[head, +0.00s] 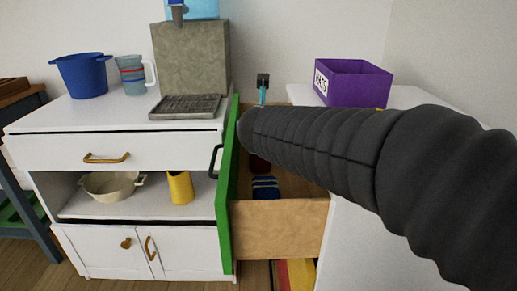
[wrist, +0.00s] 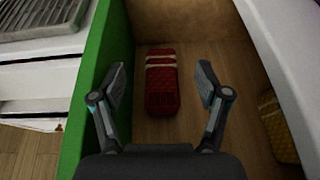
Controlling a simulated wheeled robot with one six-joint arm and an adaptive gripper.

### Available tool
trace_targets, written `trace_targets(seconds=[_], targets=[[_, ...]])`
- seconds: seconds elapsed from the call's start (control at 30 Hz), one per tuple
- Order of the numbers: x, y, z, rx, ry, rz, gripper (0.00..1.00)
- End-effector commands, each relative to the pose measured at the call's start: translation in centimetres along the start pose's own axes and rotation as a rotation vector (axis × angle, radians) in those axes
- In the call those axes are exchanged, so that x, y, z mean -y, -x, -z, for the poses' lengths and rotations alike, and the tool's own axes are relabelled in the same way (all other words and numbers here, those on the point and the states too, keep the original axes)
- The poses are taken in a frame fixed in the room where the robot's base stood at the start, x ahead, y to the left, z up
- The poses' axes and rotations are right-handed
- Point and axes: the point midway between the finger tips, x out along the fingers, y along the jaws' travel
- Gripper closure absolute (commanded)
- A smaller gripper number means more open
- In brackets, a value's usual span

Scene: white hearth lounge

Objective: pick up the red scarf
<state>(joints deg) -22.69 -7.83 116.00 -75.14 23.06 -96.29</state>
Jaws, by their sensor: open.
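The red scarf (wrist: 161,82), folded with pale stripes near its far end, lies on the wooden floor of an open drawer with a green front (wrist: 98,70). In the head view only a dark red bit of it (head: 260,166) shows below my arm. My gripper (wrist: 160,88) is open in the wrist view, its two fingers apart on either side of the scarf, above it and empty.
A blue striped folded item (head: 265,188) lies nearer in the drawer (head: 278,228). A yellow patterned item (wrist: 278,126) shows at right in the wrist view. A purple box (head: 354,84) stands on the white top at right. A dispenser (head: 190,55), blue pot (head: 82,75) and jug (head: 134,76) stand left.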

Motion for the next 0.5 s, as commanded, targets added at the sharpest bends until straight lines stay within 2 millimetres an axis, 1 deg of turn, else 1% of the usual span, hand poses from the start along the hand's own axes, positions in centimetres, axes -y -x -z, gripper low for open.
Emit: trace_targets(seconds=[0.03,0.2,0.33,0.37,0.4,0.5], targets=[[0.0,-0.6,1.5,-0.003,0.003,0.001,0.25],[-0.1,-1.9,4.6,-0.003,0.004,0.000,0.25],[-0.1,-2.7,6.7,-0.002,0.003,-0.001,0.25],[-0.1,-2.9,7.1,-0.002,0.003,-0.002,0.25],[-0.1,-3.4,6.7,-0.001,0.002,-0.001,0.25],[-0.2,-4.5,6.5,-0.001,0.002,-0.003,0.25]])
